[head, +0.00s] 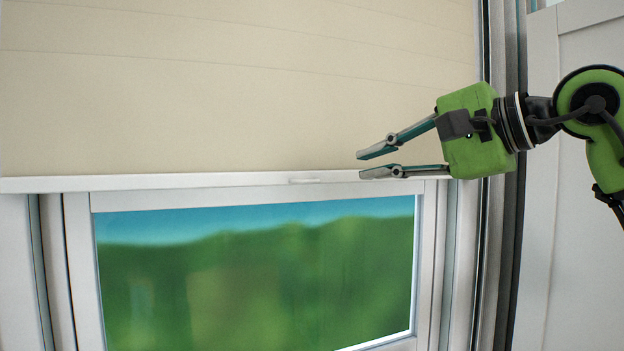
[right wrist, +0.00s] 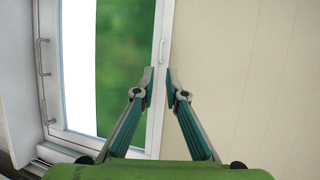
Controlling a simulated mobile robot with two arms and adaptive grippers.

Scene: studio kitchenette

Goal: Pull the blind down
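The cream blind (head: 230,85) covers the upper part of the window, and its white bottom rail (head: 180,181) runs across just above the glass. A small handle (head: 305,181) sits on the rail. In the right wrist view the blind (right wrist: 240,70) is on the right and the handle (right wrist: 163,52) shows beyond the fingertips. My right gripper (head: 361,164) is open and empty, to the right of the handle and in front of the rail. In the right wrist view its fingertips (right wrist: 159,80) are apart, lined up on either side of the rail. My left gripper is not in view.
The window (head: 255,275) below the rail shows blurred greenery and blue sky. A white panel (head: 575,260) stands right of the window, behind my right arm. In the right wrist view a metal bar handle (right wrist: 42,58) is at the left.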

